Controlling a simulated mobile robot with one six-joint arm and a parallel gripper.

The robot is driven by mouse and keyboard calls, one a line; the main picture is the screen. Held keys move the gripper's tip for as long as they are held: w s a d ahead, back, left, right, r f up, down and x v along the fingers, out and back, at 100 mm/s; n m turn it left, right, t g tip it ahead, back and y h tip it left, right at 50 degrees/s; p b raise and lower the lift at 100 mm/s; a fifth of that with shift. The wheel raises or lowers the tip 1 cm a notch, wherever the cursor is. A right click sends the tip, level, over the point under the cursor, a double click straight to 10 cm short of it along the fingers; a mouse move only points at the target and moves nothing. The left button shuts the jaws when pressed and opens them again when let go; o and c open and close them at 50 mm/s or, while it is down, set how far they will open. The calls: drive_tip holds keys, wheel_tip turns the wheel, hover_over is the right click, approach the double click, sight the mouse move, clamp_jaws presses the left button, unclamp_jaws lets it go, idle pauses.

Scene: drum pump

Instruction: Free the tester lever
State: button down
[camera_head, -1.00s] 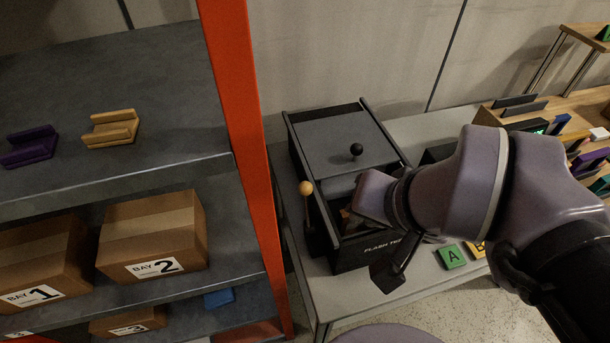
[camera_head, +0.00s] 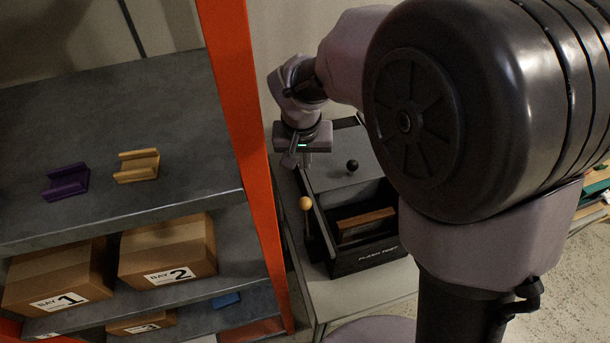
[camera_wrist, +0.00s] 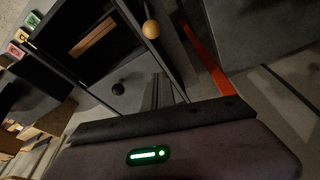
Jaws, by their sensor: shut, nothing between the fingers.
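The flash tester (camera_head: 368,260) is a dark box on the grey table, with its front compartment open. A brown block (camera_head: 366,222) lies in that compartment. A grey top panel with a black knob (camera_head: 352,166) covers the rear part. The tester lever (camera_head: 305,204), with a yellow ball end, stands at the box's left side. The ball also shows in the wrist view (camera_wrist: 151,29). My gripper (camera_head: 306,161) is above the box's rear left corner, behind the lever and apart from it. It is shut and empty. Its fingertips are hard to make out.
An orange shelf post (camera_head: 240,130) stands close to the left of the tester. The shelf (camera_head: 110,100) holds a purple holder (camera_head: 67,182), a yellow holder (camera_head: 138,166) and cardboard boxes (camera_head: 168,250) below. My arm hides much of the table's right side.

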drive_tip(key=b+x, duration=0.2)
drive_tip(key=x, duration=0.7)
drive_tip(key=shift+f+b, duration=0.3)
drive_tip(key=shift+b, duration=0.05)
drive_tip(key=shift+s+f, duration=0.2)
drive_tip(key=shift+f, duration=0.05)
drive_tip(key=shift+s+a+r+b, duration=0.1)
drive_tip(key=shift+s+b, duration=0.1)
drive_tip(key=shift+s, duration=0.65)
drive_tip(key=shift+s+r+b, duration=0.15)
drive_tip(key=shift+s+b, duration=0.05)
drive_tip(key=shift+s, duration=0.6)
